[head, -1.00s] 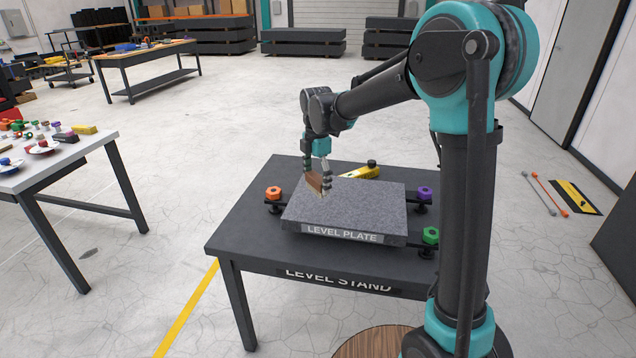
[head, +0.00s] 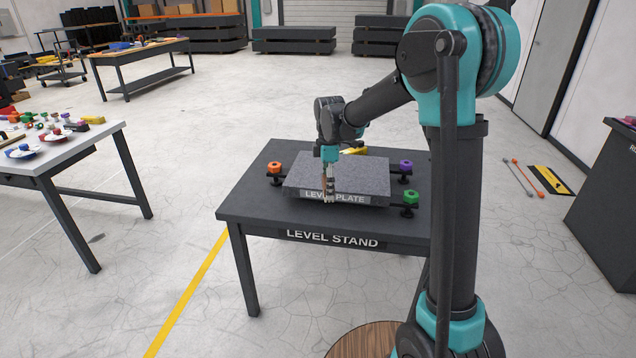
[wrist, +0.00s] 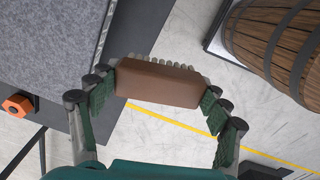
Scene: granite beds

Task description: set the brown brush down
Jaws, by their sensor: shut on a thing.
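The brown brush (wrist: 160,84) has a brown block back and pale bristles. In the wrist view it spans the gap between the green pads of my gripper (wrist: 158,92), which is shut on it. In the head view my gripper (head: 329,200) is at the near front edge of the granite plate (head: 345,175), in front of its LEVEL PLATE label. The brush is hard to make out there. In the wrist view the brush appears over the floor beside the stand edge; I cannot tell its height.
The plate rests on the dark level stand (head: 255,205) with orange (head: 275,168), purple (head: 406,167) and green (head: 411,197) knobs around it. A yellow level (head: 355,151) lies behind the plate. A cluttered side table (head: 60,150) stands left. A wooden barrel (wrist: 280,40) shows in the wrist view.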

